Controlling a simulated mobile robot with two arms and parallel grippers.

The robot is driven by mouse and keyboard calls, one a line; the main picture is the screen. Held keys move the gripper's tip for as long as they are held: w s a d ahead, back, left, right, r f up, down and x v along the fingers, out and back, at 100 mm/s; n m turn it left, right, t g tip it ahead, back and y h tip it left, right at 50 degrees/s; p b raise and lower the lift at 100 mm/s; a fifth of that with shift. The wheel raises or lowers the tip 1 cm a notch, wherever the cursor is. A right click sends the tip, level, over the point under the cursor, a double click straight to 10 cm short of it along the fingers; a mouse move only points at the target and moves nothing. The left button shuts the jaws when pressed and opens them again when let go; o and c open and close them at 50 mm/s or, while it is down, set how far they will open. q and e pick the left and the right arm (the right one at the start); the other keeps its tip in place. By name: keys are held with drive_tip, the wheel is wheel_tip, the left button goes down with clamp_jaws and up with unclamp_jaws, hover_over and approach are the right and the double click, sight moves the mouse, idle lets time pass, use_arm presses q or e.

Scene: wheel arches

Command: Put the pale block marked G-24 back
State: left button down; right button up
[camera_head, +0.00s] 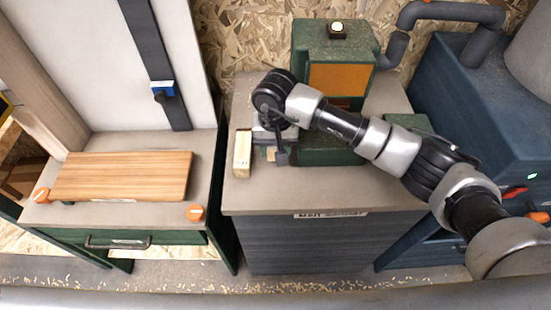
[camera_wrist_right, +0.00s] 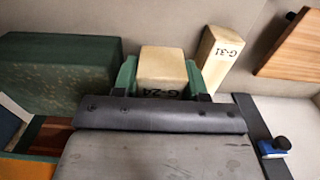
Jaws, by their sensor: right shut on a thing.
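The pale block marked G-24 (camera_wrist_right: 163,68) is between the green fingers of my right gripper (camera_wrist_right: 160,76) in the wrist view, and the gripper is shut on it. In the head view my right gripper (camera_head: 272,146) is low over the grey bench top, and only a small pale bit of the block (camera_head: 271,154) shows beneath it. I cannot tell whether the block touches the bench. A second pale block, marked G-31 (camera_wrist_right: 221,60), lies beside it, apart from the gripper; it also shows in the head view (camera_head: 242,154). My left gripper is not in view.
A green machine with an orange panel (camera_head: 338,80) stands behind and right of the gripper on the grey bench (camera_head: 300,190). A wooden board (camera_head: 122,176) lies on the left bench. Blue machinery (camera_head: 425,85) is at right. The bench front is clear.

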sight(275, 170)
wheel_tip(275, 170, down, 6)
drive_tip(key=shift+f+p, duration=0.15)
drive_tip(key=shift+p, duration=0.5)
drive_tip(key=shift+f, duration=0.35)
drive_tip(key=shift+f, duration=0.2)
drive_tip(key=o, duration=0.9)
drive_tip(key=shift+r, duration=0.15)
